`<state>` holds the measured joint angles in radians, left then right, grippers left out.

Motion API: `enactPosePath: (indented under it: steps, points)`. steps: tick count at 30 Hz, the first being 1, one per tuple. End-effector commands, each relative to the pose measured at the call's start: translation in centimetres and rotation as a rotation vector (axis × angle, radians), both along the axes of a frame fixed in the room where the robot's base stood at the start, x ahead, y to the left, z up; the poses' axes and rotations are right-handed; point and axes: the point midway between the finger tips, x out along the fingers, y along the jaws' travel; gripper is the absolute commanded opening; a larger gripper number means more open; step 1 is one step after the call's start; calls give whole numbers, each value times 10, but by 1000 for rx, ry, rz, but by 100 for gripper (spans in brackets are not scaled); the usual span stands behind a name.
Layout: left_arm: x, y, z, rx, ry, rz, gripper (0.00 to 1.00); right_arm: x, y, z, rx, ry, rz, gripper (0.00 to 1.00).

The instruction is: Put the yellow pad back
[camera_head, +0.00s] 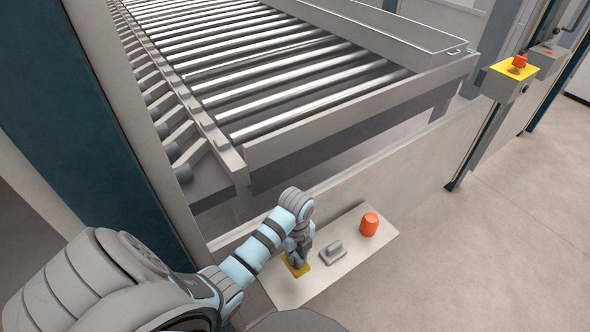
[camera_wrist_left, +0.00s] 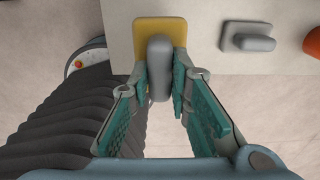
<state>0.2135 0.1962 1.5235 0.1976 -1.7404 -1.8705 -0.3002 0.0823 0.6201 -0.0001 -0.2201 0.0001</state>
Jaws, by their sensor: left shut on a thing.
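The yellow pad (camera_head: 303,270) is at the left part of a light grey shelf (camera_head: 350,262), flat over its surface. I cannot tell whether it touches the shelf. In the left wrist view the yellow pad (camera_wrist_left: 145,28) carries an upright grey rounded handle (camera_wrist_left: 159,60). My left gripper (camera_head: 296,257) is shut on this handle, with one teal-lined finger on each side, as the left wrist view (camera_wrist_left: 163,80) shows. The fingers and wrist hide part of the pad in the head view. My right gripper is not in view.
A grey block with a handle (camera_head: 333,250) stands on the shelf just right of the pad. An orange-red cylinder (camera_head: 369,224) stands farther right. Behind the shelf are a grey panel and a roller conveyor (camera_head: 290,80). A yellow box with a red button (camera_head: 515,72) is at the upper right.

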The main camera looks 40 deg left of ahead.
Motion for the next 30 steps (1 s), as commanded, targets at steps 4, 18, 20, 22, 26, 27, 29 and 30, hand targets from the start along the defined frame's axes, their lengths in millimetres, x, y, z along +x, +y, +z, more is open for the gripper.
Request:
enactPosePath:
  steps: [4,18,20,22,26,27,29,30]
  points:
    - [0,0,-52,0,1,0,0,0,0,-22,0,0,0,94]
    - [1,1,-102,2,-4,-2,0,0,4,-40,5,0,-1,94]
    - [1,1,-102,2,-4,-2,0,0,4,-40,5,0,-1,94]
    - [1,1,-102,2,-4,-2,19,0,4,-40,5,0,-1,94]
    - [1,1,-102,2,-4,-2,38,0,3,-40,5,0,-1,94]
    - [1,1,-102,2,-4,-2,38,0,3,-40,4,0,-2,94]
    - [1,1,-102,2,-4,-2,38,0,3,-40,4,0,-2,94]
    - [1,1,-102,2,-4,-2,38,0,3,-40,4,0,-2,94]
